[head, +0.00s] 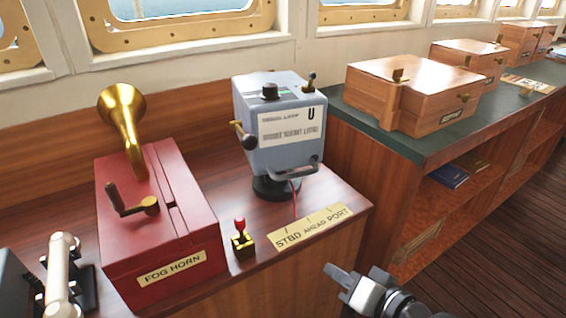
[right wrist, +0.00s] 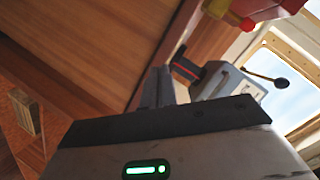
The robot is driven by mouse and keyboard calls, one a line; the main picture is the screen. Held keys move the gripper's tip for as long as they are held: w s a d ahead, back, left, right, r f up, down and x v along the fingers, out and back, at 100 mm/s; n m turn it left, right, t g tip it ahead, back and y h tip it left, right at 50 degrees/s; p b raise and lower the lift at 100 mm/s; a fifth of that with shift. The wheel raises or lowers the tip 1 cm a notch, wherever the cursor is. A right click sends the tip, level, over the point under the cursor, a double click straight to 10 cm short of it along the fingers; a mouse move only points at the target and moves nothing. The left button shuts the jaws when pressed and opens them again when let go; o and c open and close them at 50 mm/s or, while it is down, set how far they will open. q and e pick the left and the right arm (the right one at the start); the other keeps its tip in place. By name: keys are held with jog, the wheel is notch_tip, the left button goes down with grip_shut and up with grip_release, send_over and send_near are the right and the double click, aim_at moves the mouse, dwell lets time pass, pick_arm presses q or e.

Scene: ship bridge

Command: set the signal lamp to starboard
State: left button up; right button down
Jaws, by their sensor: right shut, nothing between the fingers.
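The signal lamp (head: 283,122) is a blue-grey box on a round black base (head: 276,188), on the wooden console. It has a side handle (head: 244,136), a lower front handle (head: 300,170) and top knobs. My right gripper (head: 340,277) is shut and empty, in front of the console's right corner, apart from the lamp. In the right wrist view the lamp (right wrist: 226,84) shows beyond the fingers (right wrist: 158,88). My left gripper is out of view.
The red fog horn box (head: 155,235) with crank and brass horn stands left of the lamp. A small red-knobbed lever (head: 241,238) stands between them. A white handset (head: 62,262) is far left. Wooden boxes (head: 425,92) sit on the green-topped counter at right. Open floor (head: 490,235) lies right.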

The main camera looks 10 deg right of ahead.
jog(key=w+d+r+m+t+y, duration=0.1)
jog(key=w+r+m+y, duration=0.15)
jog(key=r, duration=0.65)
jog(key=w+d+r+m+t+y, duration=0.1)
jog(key=r+m+y, duration=0.3)
jog(key=r, duration=0.6)
pick_arm(q)
jog(key=p, duration=0.3)
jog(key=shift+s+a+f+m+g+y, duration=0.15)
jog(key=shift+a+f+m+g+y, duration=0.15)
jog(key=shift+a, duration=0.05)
pick_arm(e)
jog(key=w+a+r, duration=0.1)
jog(key=w+a, duration=0.6)
jog(key=a, duration=0.3)
jog(key=shift+a+r, duration=0.35)
jog(key=shift+a, duration=0.05)
jog(key=shift+w, duration=0.1)
